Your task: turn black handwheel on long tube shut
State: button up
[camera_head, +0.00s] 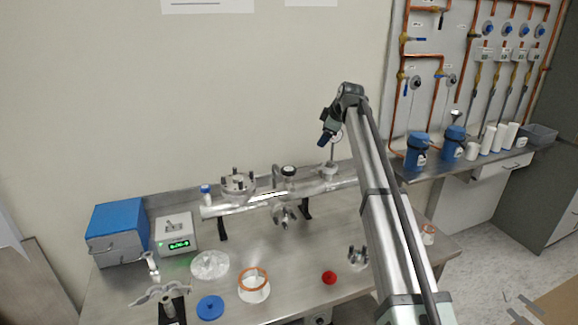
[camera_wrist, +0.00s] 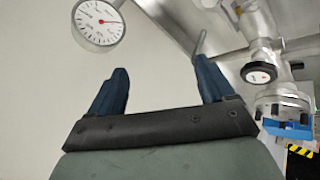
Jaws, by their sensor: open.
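The long metal tube (camera_head: 262,200) lies level on stands across the bench. A black handwheel (camera_head: 289,170) with a pale centre sits on a short stem on top of it. In the wrist view the handwheel (camera_wrist: 258,73) shows at the right, outside my fingers, with part of the tube (camera_wrist: 308,50) beyond it. My gripper (camera_head: 325,138) is above and to the right of the handwheel in the head view, apart from it. Its two blue fingers (camera_wrist: 162,80) are spread wide with nothing between them.
A round dial gauge (camera_wrist: 98,22) stands near my left finger in the wrist view. A flanged port (camera_head: 238,183) rises from the tube left of the handwheel. A blue box (camera_head: 117,229), a controller (camera_head: 176,235) and loose parts occupy the bench's left and front.

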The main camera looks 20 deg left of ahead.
jog(key=s+a+r+n+g+h, duration=0.2)
jog(key=s+a+n, duration=0.1)
jog(key=s+a, duration=0.35)
jog(key=n+g+h, duration=0.2)
jog(key=g+h, duration=0.1)
jog(key=h, duration=0.1)
send_near(289, 169)
notch_tip(289, 169, down, 8)
jog(key=shift+s+d+f, duration=0.1)
jog(key=shift+f, duration=0.15)
jog(key=c, duration=1.1)
